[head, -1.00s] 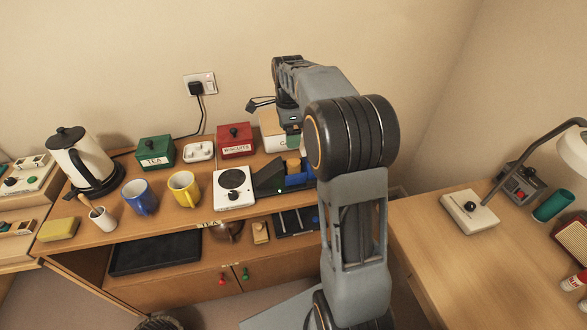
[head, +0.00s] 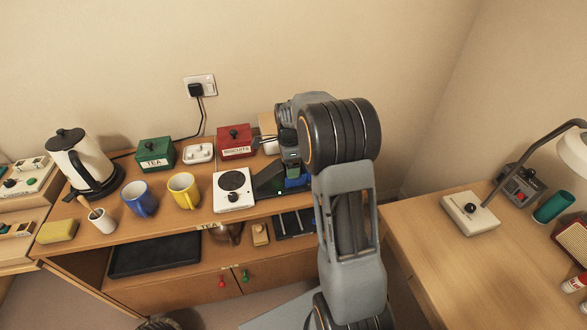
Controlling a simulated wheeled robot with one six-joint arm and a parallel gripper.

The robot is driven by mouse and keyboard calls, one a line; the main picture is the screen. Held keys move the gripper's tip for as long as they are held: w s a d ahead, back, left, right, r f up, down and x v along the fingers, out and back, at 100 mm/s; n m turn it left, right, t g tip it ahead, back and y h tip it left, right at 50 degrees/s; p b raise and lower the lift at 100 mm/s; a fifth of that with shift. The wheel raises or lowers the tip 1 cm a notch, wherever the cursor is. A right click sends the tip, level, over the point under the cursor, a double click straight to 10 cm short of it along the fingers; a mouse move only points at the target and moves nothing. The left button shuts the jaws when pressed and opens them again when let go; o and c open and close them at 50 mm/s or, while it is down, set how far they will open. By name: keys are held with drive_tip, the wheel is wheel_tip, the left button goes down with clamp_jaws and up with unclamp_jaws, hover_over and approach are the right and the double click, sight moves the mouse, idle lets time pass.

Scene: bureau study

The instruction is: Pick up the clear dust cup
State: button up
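I cannot clearly make out a clear dust cup in the head view. A dark wedge-shaped device (head: 269,182) with a small green light lies on the sideboard, right of the white hotplate. A blue part (head: 297,182) shows at its right end, partly covered by my arm. My gripper (head: 292,168) points down over this blue part, close above it or at it. Its fingers are small, dark and partly hidden, so I cannot tell whether they are open or hold anything.
The white hotplate (head: 233,188), red biscuits tin (head: 234,141) and yellow mug (head: 184,190) stand left of my gripper. A pale box (head: 267,132) stands behind it. The desk (head: 440,265) with a lamp is at right. A lower shelf holds a black tray (head: 155,254).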

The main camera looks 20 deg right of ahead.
drive_tip(key=shift+f, duration=0.3)
drive_tip(key=shift+c, duration=0.2)
drive_tip(key=c, duration=1)
drive_tip(key=shift+o, duration=0.2)
drive_tip(key=shift+r, duration=0.15)
